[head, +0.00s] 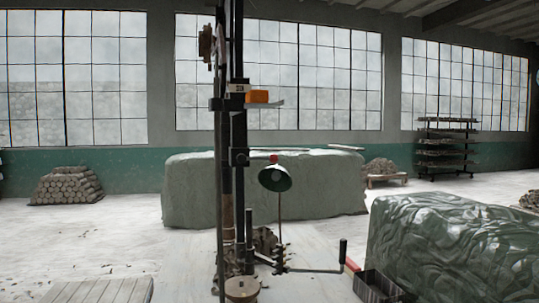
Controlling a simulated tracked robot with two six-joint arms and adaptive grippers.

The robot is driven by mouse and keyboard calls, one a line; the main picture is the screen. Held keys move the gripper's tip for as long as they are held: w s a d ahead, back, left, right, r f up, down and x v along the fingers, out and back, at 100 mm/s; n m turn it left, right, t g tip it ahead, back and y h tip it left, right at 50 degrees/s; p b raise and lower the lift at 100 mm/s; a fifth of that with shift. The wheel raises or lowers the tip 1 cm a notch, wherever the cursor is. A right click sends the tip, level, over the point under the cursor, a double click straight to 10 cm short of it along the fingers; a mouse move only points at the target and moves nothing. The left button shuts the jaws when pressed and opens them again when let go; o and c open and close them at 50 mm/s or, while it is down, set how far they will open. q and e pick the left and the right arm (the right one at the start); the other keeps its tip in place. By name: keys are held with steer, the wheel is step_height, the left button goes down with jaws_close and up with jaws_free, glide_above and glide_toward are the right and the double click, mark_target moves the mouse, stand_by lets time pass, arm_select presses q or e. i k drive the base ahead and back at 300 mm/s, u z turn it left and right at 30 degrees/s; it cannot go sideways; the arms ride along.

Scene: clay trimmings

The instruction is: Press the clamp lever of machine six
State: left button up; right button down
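A tall dark machine (239,134) with upright posts stands in the centre of the head view. It carries a small label (238,88), too small to read surely as a number. An orange block (257,96) with a thin grey arm (270,104) sticks out to its right. Low on the machine a grey crank arm (312,270) ends in an upright black handle (343,251). I cannot tell which of these parts is the clamp lever. Neither of my grippers is in view.
Brown clay scraps (264,242) lie at the machine's foot. A dark open box (380,287) is at the lower right. Large green wrapped blocks (455,250) stand right and behind (190,190). Floor at left is mostly free.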

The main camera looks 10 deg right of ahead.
mark_target(241, 158)
steer(key=u, duration=0.05)
steer(key=i, duration=0.9)
steer(key=z, duration=0.1)
